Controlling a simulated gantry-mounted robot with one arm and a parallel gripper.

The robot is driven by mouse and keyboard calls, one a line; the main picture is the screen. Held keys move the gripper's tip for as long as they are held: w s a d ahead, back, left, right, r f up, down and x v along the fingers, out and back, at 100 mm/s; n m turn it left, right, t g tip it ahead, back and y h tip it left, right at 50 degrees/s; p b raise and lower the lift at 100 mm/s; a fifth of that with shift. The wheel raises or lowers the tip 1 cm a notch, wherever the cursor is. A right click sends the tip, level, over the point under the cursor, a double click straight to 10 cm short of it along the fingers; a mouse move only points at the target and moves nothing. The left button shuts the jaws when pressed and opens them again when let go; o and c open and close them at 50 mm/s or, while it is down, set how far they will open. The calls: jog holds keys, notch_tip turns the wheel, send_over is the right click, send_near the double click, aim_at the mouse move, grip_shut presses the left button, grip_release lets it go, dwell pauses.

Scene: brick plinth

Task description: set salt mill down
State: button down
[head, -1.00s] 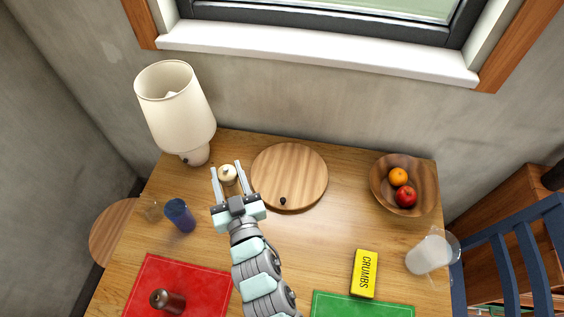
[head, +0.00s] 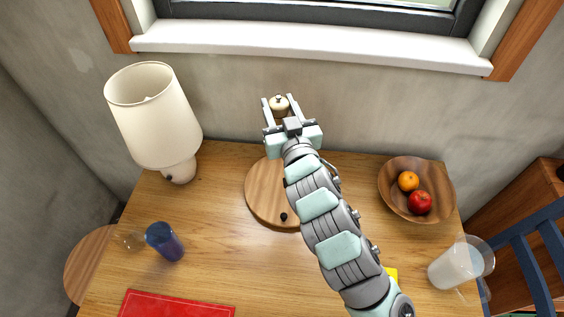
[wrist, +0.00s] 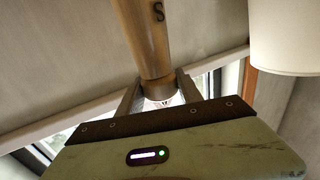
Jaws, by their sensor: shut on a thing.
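The salt mill (head: 280,104) is pale wood with a small knob on top. My gripper (head: 278,99) is shut on it, one finger on each side. In the head view they show in front of the wall, beyond the far edge of the round wooden board (head: 262,195); the mill appears held up off the table. In the wrist view, the mill's body (wrist: 151,45) bears a dark letter S and runs up out of the frame from between the fingers. My arm covers part of the board.
A lamp (head: 155,115) stands at the back left and a blue cup (head: 165,242) at the left. A fruit bowl (head: 436,187) and a clear jug of white contents (head: 458,264) are at the right. A red mat (head: 175,305) lies in front. Table between cup and board is clear.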

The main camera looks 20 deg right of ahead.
notch_tip(320, 180, down, 16)
jog(key=b, duration=0.1)
jog(key=shift+r+b, duration=0.25)
jog(key=shift+b, duration=0.15)
jog(key=shift+a, duration=0.1)
jog(key=shift+f, duration=0.15)
jog(key=c, duration=0.8)
grip_release()
jog(key=s+a+p, duration=0.1)
jog(key=s, duration=1.1)
jog(key=shift+a+p, duration=0.3)
jog(key=shift+p, duration=0.05)
jog(key=shift+w, duration=0.1)
